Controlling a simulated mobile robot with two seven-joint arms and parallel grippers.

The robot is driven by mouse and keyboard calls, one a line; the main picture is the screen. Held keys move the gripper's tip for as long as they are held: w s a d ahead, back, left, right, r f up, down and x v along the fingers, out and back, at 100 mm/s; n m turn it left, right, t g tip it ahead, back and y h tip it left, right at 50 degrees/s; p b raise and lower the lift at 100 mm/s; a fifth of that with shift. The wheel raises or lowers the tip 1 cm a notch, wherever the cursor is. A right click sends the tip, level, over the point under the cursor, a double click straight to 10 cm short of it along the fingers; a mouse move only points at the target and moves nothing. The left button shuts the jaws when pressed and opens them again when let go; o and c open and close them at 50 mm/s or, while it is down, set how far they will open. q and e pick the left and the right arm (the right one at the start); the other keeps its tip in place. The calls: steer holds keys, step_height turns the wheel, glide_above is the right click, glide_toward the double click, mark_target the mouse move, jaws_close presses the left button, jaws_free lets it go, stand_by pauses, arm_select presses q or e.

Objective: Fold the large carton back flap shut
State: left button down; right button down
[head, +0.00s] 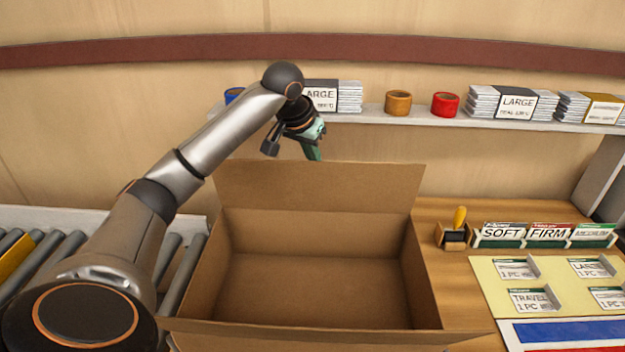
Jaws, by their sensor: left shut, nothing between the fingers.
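The large carton (320,285) stands open and empty on the bench in the middle of the head view. Its back flap (318,188) stands up from the back edge, leaning away from the opening. The front flap (330,338) is folded outward at the bottom of the view. My right gripper is not in view.
A shelf (380,117) behind holds tape rolls (445,104) and label stacks (517,103). A roller conveyor (60,245) is at left. At right are a stamp (456,232), a card holder (545,234) and a label board (515,270). The space above the carton opening is clear.

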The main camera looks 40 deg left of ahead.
arm_select(q)
steer(key=shift+s+d+f, duration=0.55)
steer(key=shift+s, duration=0.25)
steer(key=s+d+f+b, duration=0.3)
steer(key=s+d+f, duration=0.1)
steer(key=f, duration=0.3)
steer(key=shift+s+d+f+b, duration=0.25)
steer(key=shift+s+f+b, duration=0.05)
steer(key=shift+s, duration=0.35)
